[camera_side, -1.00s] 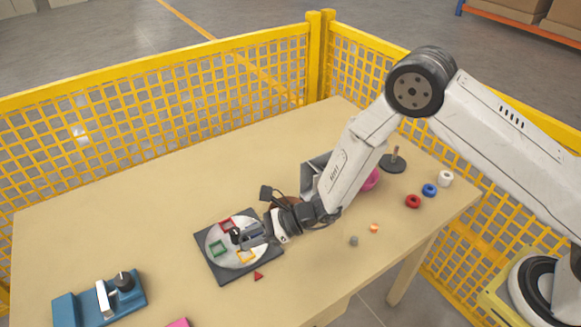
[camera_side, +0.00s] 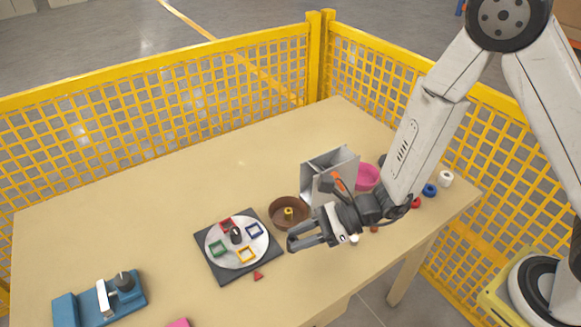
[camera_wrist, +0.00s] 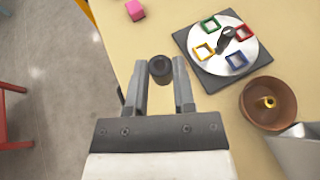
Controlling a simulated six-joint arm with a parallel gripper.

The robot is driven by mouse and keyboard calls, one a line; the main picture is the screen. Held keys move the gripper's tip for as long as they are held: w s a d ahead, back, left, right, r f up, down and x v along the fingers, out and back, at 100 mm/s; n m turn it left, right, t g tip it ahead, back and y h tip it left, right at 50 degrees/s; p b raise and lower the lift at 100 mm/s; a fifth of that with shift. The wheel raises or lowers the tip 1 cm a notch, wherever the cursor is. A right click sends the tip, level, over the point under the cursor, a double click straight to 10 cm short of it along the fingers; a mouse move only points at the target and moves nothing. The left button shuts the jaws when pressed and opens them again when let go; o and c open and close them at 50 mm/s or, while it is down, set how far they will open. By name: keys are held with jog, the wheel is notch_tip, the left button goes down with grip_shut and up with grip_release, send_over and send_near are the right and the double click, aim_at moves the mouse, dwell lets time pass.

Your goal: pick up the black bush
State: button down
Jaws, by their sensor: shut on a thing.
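The black bush (camera_wrist: 160,70) is a short dark cylinder between the fingertips of my gripper (camera_wrist: 160,80) in the wrist view. The gripper is shut on it and holds it over the front part of the table. In the side view my gripper (camera_side: 300,241) is above the table, to the right of the dark square base with the white disc. The bush is hard to make out there against the dark fingers.
The white disc (camera_side: 247,257) carries red, blue, green and yellow frames and a black knob. A brown bowl (camera_side: 274,216) with a yellow piece, a grey divided bin (camera_side: 325,182) and a pink bowl (camera_side: 367,177) stand behind. A blue fixture (camera_side: 68,309) is front left.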

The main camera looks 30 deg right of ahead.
jog(key=shift+s+d+r, duration=0.3)
jog(key=shift+s+d, duration=0.05)
jog(key=shift+s, duration=0.3)
